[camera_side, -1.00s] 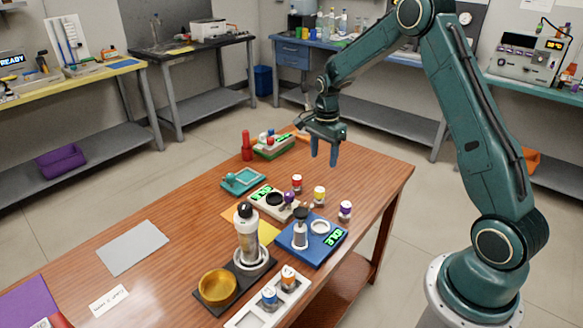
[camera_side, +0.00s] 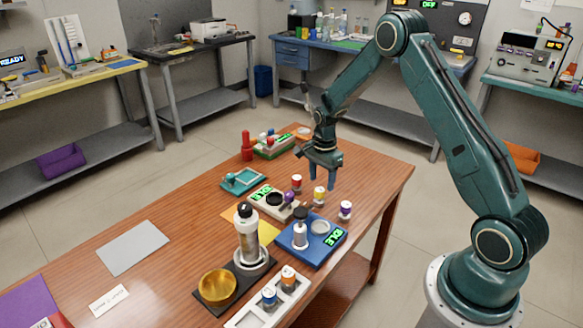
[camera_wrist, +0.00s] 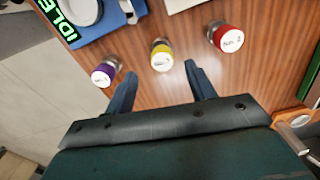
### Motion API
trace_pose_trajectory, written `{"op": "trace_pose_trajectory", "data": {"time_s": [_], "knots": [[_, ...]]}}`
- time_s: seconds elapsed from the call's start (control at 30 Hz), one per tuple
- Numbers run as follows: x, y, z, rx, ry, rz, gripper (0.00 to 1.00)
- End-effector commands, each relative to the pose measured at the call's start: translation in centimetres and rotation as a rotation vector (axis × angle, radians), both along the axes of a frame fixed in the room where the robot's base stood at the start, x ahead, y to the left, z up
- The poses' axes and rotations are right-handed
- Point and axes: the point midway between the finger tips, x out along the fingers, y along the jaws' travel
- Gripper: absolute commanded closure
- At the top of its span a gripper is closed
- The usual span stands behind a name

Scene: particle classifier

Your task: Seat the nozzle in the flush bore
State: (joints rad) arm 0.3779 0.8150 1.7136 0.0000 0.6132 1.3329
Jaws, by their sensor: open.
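I cannot tell for sure which part is the nozzle or which opening is the flush bore. Small capped pieces with white labels stand upright on the wooden table: a yellow one (camera_side: 319,193), a purple one (camera_side: 345,208) and a red one (camera_side: 297,182). In the wrist view are the yellow piece (camera_wrist: 162,56), purple piece (camera_wrist: 105,73) and red piece (camera_wrist: 227,38). My gripper (camera_side: 321,184) is open and empty, over the table close to the yellow piece. In the wrist view my gripper (camera_wrist: 160,70) has its fingertips below and either side of the yellow piece.
A blue device (camera_side: 297,254) with a ring and IDLE display stands nearby. Behind it is a pale device (camera_side: 270,193) with a dark round top. A tall cylinder (camera_side: 247,237) and gold bowl (camera_side: 218,284) stand in front. The right table end is clear.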

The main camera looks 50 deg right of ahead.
Motion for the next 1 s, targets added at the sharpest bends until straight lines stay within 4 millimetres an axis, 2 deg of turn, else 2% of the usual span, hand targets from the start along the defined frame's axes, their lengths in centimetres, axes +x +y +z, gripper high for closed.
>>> {"op": "trace_pose_trajectory", "data": {"time_s": [0.17,0.5,1.0], "knots": [[0.1,0.0,-1.0,0.000,0.001,0.000,0.45],[0.3,0.1,-4.6,0.000,0.002,0.000,0.45],[0.4,0.1,-5.1,0.000,-0.001,0.000,0.45]]}}
